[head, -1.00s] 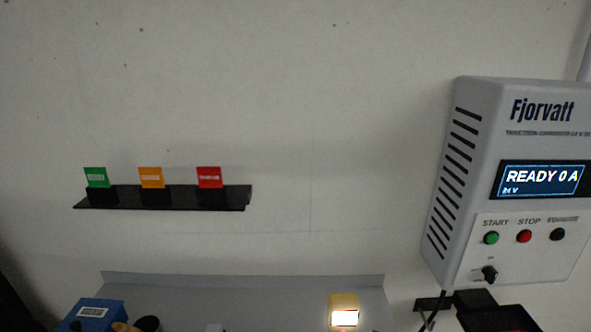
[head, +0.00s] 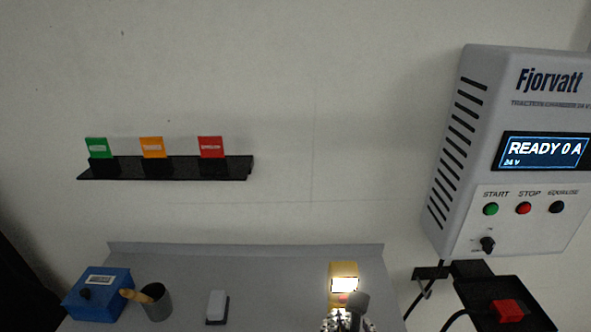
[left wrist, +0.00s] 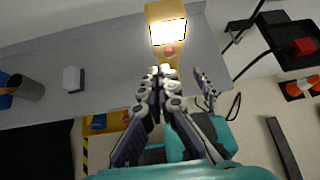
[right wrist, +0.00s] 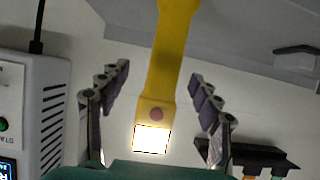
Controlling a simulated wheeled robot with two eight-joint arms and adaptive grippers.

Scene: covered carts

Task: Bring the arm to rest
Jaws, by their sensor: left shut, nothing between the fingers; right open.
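My left gripper (head: 347,318) shows at the bottom edge of the head view, in front of the lower part of the yellow lamp (head: 344,270). Its fingers are together and empty, as the left wrist view also shows (left wrist: 160,78). The lamp is lit and has a red button; it stands behind the fingertips in the left wrist view (left wrist: 165,12). My right gripper (right wrist: 158,85) is open in the right wrist view. The yellow lamp body (right wrist: 172,50) appears between its spread fingers, apparently beyond them.
The grey bench (head: 260,275) holds a blue box (head: 98,297), a dark cup (head: 157,302) with a wooden-handled tool, and a white-topped block (head: 217,306). A charger (head: 520,150) hangs at right. A black shelf (head: 220,168) holds green, orange and red tags.

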